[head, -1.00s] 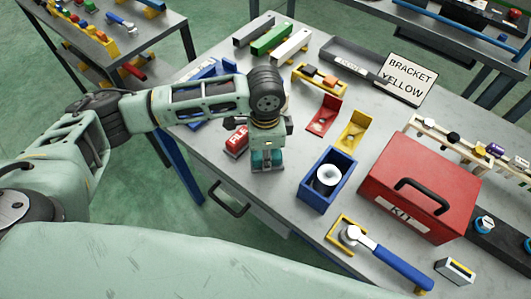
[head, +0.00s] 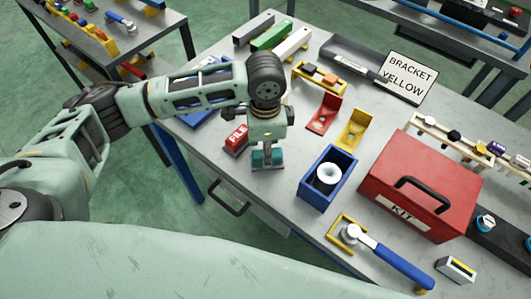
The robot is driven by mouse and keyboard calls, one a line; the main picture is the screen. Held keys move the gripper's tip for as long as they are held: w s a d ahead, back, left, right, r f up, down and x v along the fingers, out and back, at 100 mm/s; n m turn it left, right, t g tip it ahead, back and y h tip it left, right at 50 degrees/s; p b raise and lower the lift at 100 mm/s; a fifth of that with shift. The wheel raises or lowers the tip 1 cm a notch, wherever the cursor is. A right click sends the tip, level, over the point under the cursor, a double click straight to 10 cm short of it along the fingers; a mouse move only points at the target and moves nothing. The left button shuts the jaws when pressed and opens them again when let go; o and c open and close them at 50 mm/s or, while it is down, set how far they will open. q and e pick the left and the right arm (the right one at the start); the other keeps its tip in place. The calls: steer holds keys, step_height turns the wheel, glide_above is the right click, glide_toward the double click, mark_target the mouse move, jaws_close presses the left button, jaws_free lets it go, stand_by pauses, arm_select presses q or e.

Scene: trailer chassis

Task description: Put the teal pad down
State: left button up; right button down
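The teal pad (head: 267,158) is a small block at the near left edge of the grey workbench, directly below my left gripper (head: 268,152). The gripper points down over it, and its fingers are around or just above the pad. The gripper body is a little clear of the pad, so its grip looks released. The fingertips are small and partly blend with the pad. The pad's underside is hidden, so I cannot see exactly what it rests on. My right gripper is not in view.
A red FILE block (head: 237,139) lies just left of the gripper. A blue bin (head: 326,180) with a white roll stands to the right. A red KIT box (head: 420,185), red bracket (head: 323,114) and yellow bracket (head: 353,130) stand farther right. A drawer handle (head: 229,198) is below the edge.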

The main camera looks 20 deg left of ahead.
arm_select(q)
step_height(320, 180, up, 10)
steer(key=b, duration=0.1)
steer(key=shift+f, duration=0.25)
stand_by(0.4)
